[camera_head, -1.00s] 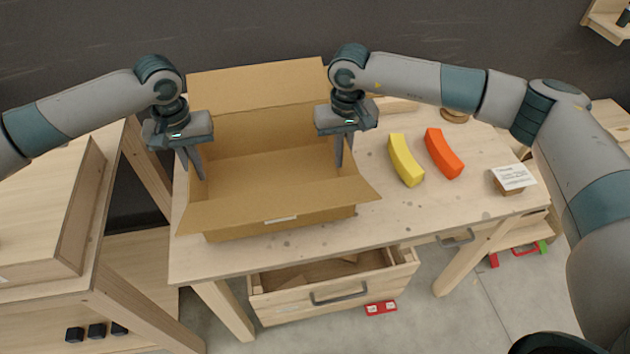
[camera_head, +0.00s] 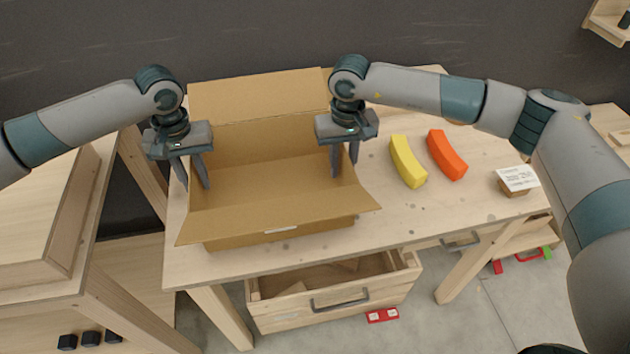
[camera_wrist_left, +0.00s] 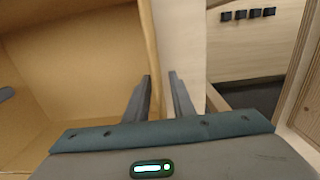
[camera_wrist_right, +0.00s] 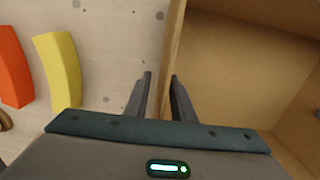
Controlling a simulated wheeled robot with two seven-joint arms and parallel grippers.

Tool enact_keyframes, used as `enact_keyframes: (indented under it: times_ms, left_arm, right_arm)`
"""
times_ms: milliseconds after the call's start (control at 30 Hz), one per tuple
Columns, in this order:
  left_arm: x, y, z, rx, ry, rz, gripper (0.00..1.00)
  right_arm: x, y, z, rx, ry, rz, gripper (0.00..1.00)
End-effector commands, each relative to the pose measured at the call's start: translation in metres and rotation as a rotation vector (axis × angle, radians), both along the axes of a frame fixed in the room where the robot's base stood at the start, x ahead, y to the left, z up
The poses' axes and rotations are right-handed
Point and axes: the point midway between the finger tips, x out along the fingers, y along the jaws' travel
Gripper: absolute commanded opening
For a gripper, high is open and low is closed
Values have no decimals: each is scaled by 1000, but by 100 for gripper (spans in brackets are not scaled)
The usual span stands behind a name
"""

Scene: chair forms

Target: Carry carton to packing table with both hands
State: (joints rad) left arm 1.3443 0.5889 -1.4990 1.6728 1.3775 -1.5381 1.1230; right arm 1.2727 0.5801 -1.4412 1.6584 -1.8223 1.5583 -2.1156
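The open cardboard carton (camera_head: 270,185) stands on a wooden table (camera_head: 440,220) with its flaps spread and its inside empty. My left gripper (camera_head: 197,182) is at the carton's left wall; in the left wrist view its open fingers (camera_wrist_left: 160,95) stand on either side of the wall's edge. My right gripper (camera_head: 345,168) is at the right wall; in the right wrist view its open fingers (camera_wrist_right: 160,95) straddle that wall's edge. Both finger pairs show a gap around the cardboard. Which table is the packing table I cannot tell.
A yellow curved piece (camera_head: 408,162), an orange curved piece (camera_head: 447,155) and a small labelled block (camera_head: 515,180) lie right of the carton. An open drawer (camera_head: 325,290) juts out below. Another wooden bench (camera_head: 95,235) stands at the left.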

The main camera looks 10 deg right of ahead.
Motion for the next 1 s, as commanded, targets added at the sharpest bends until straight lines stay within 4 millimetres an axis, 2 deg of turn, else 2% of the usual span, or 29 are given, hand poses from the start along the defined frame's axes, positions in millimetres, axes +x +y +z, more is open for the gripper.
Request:
enact_keyframes:
  times_ms: [167, 367, 800, 1000]
  left_arm:
    - [0, -1, 4, -2, -1, -1, 22]
    - [1, -1, 23, -3, -2, -1, 22]
    - [1, -1, 96, -1, -2, 0, 22]
    - [0, 0, 116, 0, -1, 0, 22]
  right_arm:
    - [0, 1, 0, 1, 0, 1, 23]
    - [0, 1, 0, 2, 0, 1, 23]
    - [0, 1, 0, 2, 0, 2, 23]
    - [0, 1, 0, 2, 0, 2, 23]
